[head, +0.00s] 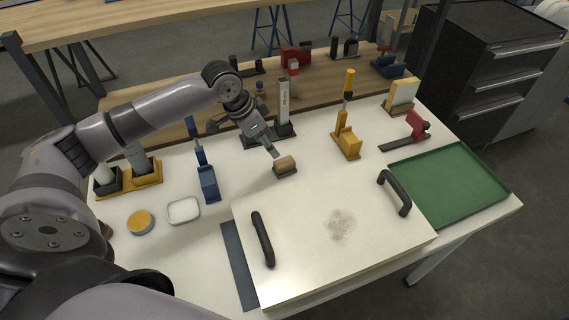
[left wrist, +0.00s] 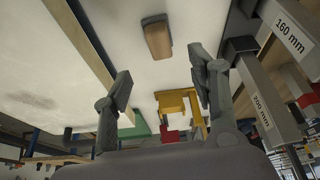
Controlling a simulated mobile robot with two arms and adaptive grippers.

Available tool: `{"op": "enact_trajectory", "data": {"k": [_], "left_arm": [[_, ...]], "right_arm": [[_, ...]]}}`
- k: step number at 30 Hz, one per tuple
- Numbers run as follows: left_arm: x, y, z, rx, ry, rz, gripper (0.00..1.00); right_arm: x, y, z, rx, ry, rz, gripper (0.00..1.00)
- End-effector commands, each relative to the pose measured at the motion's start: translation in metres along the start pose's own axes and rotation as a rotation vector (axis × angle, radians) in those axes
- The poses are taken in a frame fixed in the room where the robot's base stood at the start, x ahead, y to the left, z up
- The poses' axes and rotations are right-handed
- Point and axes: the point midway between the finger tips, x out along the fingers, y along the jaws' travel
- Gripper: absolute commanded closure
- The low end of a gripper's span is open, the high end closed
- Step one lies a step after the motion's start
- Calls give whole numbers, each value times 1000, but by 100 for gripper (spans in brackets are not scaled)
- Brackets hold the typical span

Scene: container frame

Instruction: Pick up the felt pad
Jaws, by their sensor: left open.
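What looks like the felt pad, a small block with a tan top and a dark grey base (head: 285,167), stands on the white table behind the white panel. It also shows in the left wrist view (left wrist: 157,38), near the top and beyond the fingertips. My left gripper (head: 243,140) is open and empty, above the table just behind and to the left of the block. In the left wrist view its two fingers (left wrist: 161,72) are spread apart and do not touch the block. My right gripper is not in view.
A white panel with two black handles (head: 300,250) and a green tray (head: 450,185) fill the front and right. A grey upright gauge (head: 283,105), a yellow stand (head: 347,140) and a blue stand (head: 207,180) rise nearby. A yellow tin (head: 140,222) and white dish (head: 184,211) lie left.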

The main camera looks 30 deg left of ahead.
Motion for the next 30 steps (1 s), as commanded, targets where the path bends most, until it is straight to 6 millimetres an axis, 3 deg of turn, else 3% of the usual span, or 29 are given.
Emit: {"op": "enact_trajectory", "data": {"k": [6,14,21,30], "left_arm": [[40,0,0,-1,-1,1,47],[59,1,-1,0,0,1,47],[94,5,-5,-1,-1,2,47],[105,4,-4,1,0,0,47]], "right_arm": [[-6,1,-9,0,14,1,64],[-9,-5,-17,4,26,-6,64],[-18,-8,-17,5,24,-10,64],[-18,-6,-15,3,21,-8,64]]}}
